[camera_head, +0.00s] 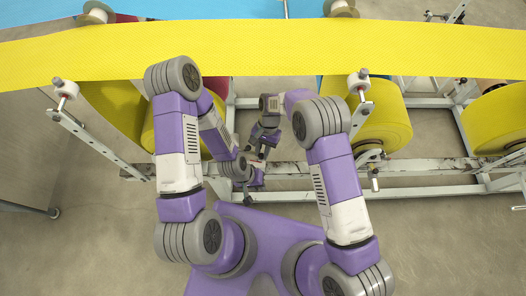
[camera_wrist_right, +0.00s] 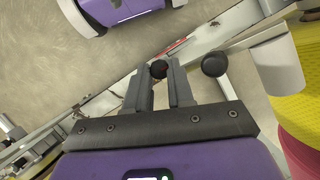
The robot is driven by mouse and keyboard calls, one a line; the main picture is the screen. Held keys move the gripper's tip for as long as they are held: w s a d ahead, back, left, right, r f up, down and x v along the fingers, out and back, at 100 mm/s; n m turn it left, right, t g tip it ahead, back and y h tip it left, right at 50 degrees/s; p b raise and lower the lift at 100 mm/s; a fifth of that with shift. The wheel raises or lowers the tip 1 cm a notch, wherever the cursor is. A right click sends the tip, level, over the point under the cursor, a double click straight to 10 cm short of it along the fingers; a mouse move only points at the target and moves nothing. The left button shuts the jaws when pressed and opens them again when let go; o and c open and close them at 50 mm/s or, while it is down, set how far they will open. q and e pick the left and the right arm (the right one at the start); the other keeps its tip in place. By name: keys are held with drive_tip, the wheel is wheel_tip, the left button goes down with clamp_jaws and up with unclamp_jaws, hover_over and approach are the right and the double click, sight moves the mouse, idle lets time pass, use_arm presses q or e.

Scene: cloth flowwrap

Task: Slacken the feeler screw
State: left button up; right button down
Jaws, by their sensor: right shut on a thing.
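In the right wrist view, the two fingers of my right gripper (camera_wrist_right: 160,80) are closed around a small black round knob (camera_wrist_right: 158,69) at their tips. This knob looks like the head of the feeler screw; its shaft is hidden. A second black knob (camera_wrist_right: 214,63) stands just right of the fingers, in front of a pale metal bracket. In the head view my right gripper (camera_head: 259,148) is over the frame's lower rail, where the knob is too small to make out. My left gripper (camera_head: 255,182) is just below it, and its finger gap is unclear.
A yellow cloth web (camera_head: 250,50) runs across the machine above my arms. Yellow rolls (camera_head: 380,120) hang below it on both sides. A white frame rail (camera_head: 410,168) crosses behind my grippers. Bare floor (camera_head: 80,230) lies at lower left.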

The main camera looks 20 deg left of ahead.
drive_tip(key=shift+s+n, duration=0.1)
drive_tip(key=shift+n, duration=0.3)
drive_tip(key=c, duration=1)
unclamp_jaws()
drive_tip(key=v, duration=0.7)
drive_tip(key=shift+a+r, duration=0.2)
